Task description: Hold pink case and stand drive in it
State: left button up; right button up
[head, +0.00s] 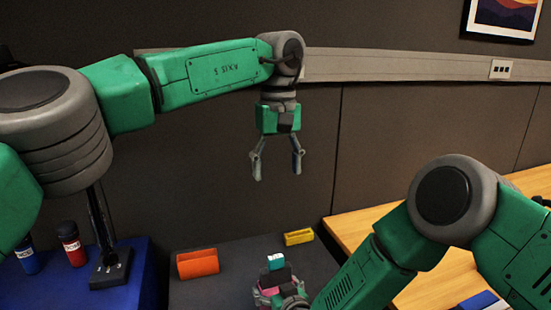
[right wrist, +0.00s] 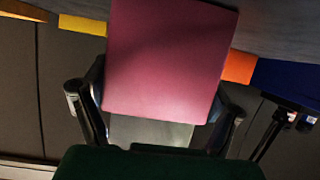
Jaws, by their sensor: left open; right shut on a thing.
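The pink case (right wrist: 165,60) fills the upper middle of the right wrist view, between the two fingers of my right gripper (right wrist: 165,115). My right gripper (head: 280,295) is shut on it. In the head view only bits of the pink case (head: 262,297) show around the fingers. A dark piece with a teal and white top, seemingly the drive (head: 276,262), stands up just above the case; how deep it sits is hidden. My left gripper (head: 277,172) is open and empty, pointing down high above the dark table, over the case.
An orange holder (head: 198,264) and a yellow holder (head: 298,237) stand on the dark table (head: 230,285). At left, a blue surface (head: 60,292) bears a red bottle (head: 71,244), a blue bottle (head: 26,256) and a black stand (head: 110,268). A wooden table (head: 365,225) lies right.

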jog(key=o, duration=1.1)
jog(key=v, duration=1.2)
jog(key=shift+d+f, duration=0.1)
jog(key=shift+p+v, duration=1.45)
jog(key=shift+v, duration=1.5)
